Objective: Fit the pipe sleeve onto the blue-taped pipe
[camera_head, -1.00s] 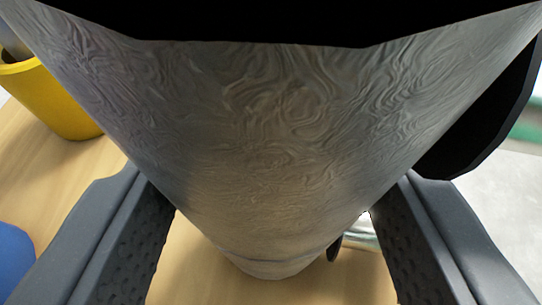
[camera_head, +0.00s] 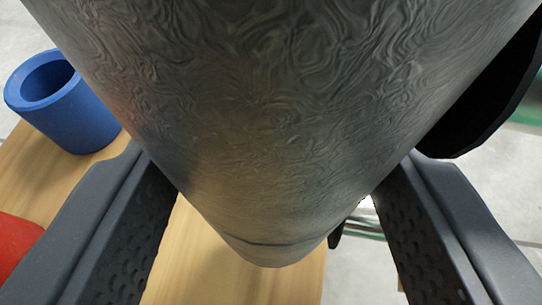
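A large grey tube with a swirled surface, which appears to be the pipe sleeve (camera_head: 285,110), fills the middle of the view. It narrows with distance towards its far end low in the picture, where a thin dark line crosses it. My gripper (camera_head: 272,195) has one dark finger on each side of the sleeve and is shut on it. A black rounded part shows along the sleeve's right side; I cannot tell what it belongs to. The sleeve hides much of the scene behind it. No blue-taped pipe shows in this view.
A blue hollow cup (camera_head: 68,105) stands at the upper left on a wooden table (camera_head: 205,265). Part of a red object (camera_head: 15,245) shows at the lower left edge. Pale floor lies beyond the table, with blurred green and metallic shapes at the right.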

